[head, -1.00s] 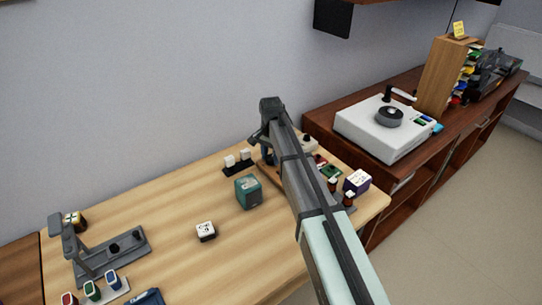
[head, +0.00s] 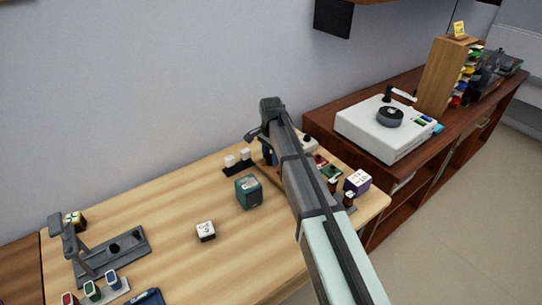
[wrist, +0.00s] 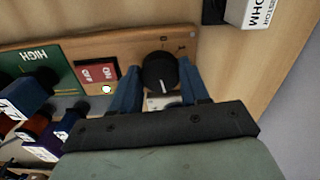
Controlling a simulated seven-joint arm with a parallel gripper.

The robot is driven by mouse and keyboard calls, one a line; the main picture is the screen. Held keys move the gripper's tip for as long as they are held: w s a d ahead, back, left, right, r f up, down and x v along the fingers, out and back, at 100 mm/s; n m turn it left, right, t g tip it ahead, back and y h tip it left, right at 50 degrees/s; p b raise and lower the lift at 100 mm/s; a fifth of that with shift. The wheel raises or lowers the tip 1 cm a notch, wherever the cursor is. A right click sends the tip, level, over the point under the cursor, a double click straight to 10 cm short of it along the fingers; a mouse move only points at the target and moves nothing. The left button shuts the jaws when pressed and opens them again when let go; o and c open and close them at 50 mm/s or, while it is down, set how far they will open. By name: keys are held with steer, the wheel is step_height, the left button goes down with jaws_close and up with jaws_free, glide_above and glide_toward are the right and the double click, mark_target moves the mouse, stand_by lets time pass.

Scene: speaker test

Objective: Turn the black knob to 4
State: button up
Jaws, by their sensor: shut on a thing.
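The black knob (wrist: 162,72) sits on a brown wooden panel (wrist: 120,48) in the wrist view, with a white pointer line toward the lower edge of the picture. My gripper (wrist: 159,76) has its two blue fingers on either side of the knob, shut on it. Small marks by the knob are too small to read. In the head view my arm hides the knob and most of my gripper (head: 262,145).
A red label block (wrist: 98,73) and a green "HIGH" panel (wrist: 38,62) are left of the knob. Several dark and coloured parts stand at lower left. A white box (wrist: 250,12) is at upper right. A green block (head: 249,192) and white cube (head: 205,231) stand on the table.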

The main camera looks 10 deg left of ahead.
mark_target(271, 157)
steer(key=o, duration=0.8)
step_height(271, 157, up, 14)
steer(key=shift+f, duration=0.1)
stand_by(0.3)
